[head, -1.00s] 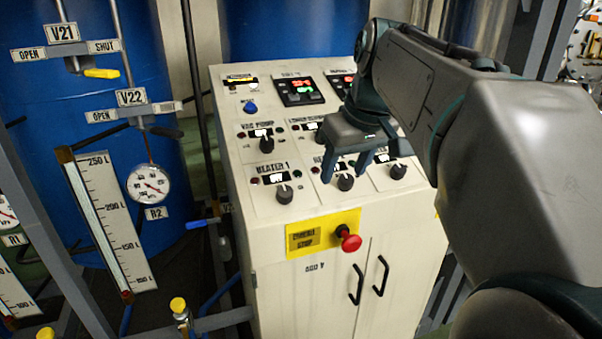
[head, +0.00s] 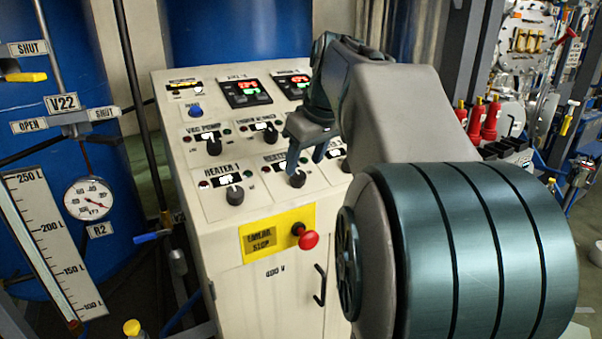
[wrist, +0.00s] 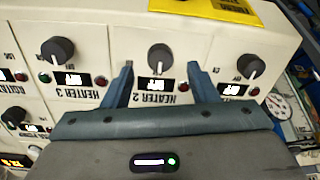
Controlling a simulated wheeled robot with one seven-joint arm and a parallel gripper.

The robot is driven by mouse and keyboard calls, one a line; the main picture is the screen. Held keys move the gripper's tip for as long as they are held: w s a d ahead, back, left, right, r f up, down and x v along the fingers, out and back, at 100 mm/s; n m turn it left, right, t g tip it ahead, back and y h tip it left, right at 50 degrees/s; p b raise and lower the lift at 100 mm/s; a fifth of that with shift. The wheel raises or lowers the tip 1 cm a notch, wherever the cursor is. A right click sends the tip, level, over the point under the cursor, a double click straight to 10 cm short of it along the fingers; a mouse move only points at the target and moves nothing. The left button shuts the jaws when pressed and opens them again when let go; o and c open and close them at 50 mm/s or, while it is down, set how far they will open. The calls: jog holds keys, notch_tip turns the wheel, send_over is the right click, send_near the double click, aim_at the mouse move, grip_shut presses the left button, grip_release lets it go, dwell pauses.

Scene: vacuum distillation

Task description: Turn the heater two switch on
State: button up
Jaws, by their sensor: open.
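The heater two switch is a black rotary knob (head: 297,178) on the sloped face of the cream control panel (head: 215,258). In the wrist view, upside down, this knob (wrist: 160,58) sits above the "HEATER 2" label, with a lit white display and a red lamp beside it. My gripper (head: 305,164) is over the heater two section. In the wrist view the two blue fingers of my gripper (wrist: 161,68) are apart, one on each side of the knob, with nothing held. Whether they touch the panel, I cannot tell.
The heater 1 knob (head: 235,194) is on the left and the heater 3 knob (wrist: 57,48) on the other side. The vacuum pump knob (head: 214,146) is above. A red stop button (head: 305,236) on a yellow plate is below. Blue tanks (head: 235,30) stand behind.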

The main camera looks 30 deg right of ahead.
aim_at(299, 175)
jog(key=shift+x, duration=2.15)
jog(key=c, duration=1)
jog(key=shift+o, duration=0.2)
jog(key=m, duration=0.6)
jog(key=shift+a+r+m+p, duration=0.1)
jog(key=shift+a+m+p, duration=0.05)
jog(key=shift+m+p, duration=0.2)
jog(key=m+p, duration=0.1)
jog(key=m, duration=0.4)
jog(key=shift+m, duration=0.35)
